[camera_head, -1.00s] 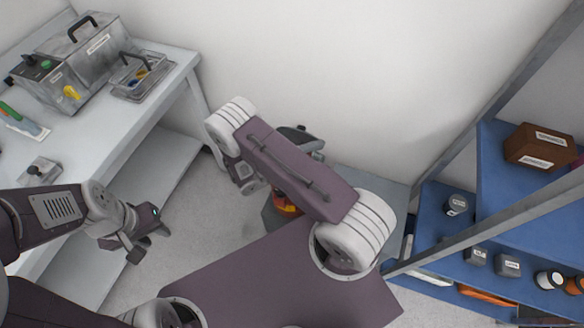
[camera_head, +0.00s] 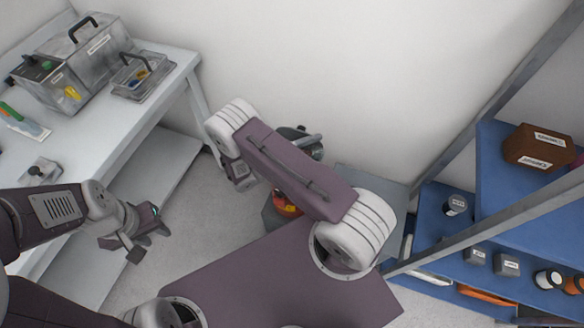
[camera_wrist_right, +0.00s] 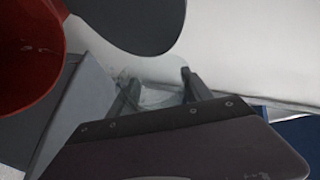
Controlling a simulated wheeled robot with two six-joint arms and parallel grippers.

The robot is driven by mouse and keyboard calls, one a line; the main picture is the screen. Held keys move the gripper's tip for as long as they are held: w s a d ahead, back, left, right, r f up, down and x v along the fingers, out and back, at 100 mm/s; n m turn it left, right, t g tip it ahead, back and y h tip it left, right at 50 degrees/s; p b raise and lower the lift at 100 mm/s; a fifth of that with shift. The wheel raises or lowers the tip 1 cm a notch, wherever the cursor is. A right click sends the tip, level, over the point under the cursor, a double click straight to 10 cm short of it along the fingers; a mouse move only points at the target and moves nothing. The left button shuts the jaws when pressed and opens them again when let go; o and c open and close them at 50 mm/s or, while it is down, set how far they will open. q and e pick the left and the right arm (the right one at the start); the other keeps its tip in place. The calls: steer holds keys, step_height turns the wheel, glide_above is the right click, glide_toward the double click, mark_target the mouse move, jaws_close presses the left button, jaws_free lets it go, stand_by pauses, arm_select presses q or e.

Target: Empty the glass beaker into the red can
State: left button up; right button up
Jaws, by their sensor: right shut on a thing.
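The glass beaker (camera_wrist_right: 158,92) is clear and faint in the right wrist view, between the two dark fingers of my right gripper (camera_wrist_right: 162,90), which is shut on it. Its tilt and contents are hard to tell. The red can (camera_wrist_right: 28,55) stands at the upper left of that view, its rounded red wall close to the camera and apart from the beaker. In the head view a small red and orange part of the can (camera_head: 285,204) shows below my right arm, which hides the right gripper and beaker there. My left gripper (camera_head: 148,243) is open and empty beside the white table.
A dark rounded flap (camera_wrist_right: 143,18) hangs beside the can in the wrist view. The white table (camera_head: 95,140) at left holds a metal bath and a small tray. A blue shelf (camera_head: 435,230) with jars and boxes stands at right.

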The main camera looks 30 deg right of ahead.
steer(key=f+m+b, duration=0.1)
steer(key=f, duration=0.1)
steer(key=s+f+m+y+b, duration=0.1)
steer(key=f+b, duration=0.1)
steer(key=f, duration=0.1)
steer(key=f+m+t+b, duration=0.1)
steer(key=f, duration=0.1)
steer(key=shift+s+d+f+y, duration=0.15)
steer(key=shift+d+f+y, duration=0.1)
steer(key=shift+f+y, duration=0.1)
steer(key=shift+r, duration=0.35)
steer(key=shift+f, duration=0.1)
steer(key=shift+f+m+b, duration=0.3)
steer(key=shift+f+b, duration=0.4)
steer(key=shift+f, duration=0.25)
steer(key=s+f+m+t+y+p, duration=0.1)
steer(key=m+t, duration=0.1)
steer(key=m, duration=0.1)
steer(key=s+d+f+m+t+y+p, duration=0.1)
steer(key=m+t+p, duration=0.1)
steer(key=m+t, duration=0.1)
steer(key=s+d+f+m+t+y+p, duration=0.1)
steer(key=s+m+t+y+p, duration=0.1)
steer(key=m, duration=0.2)
steer(key=shift+d+f+m+t, duration=0.2)
steer(key=shift+f+m+t, duration=0.1)
steer(key=shift+f, duration=0.05)
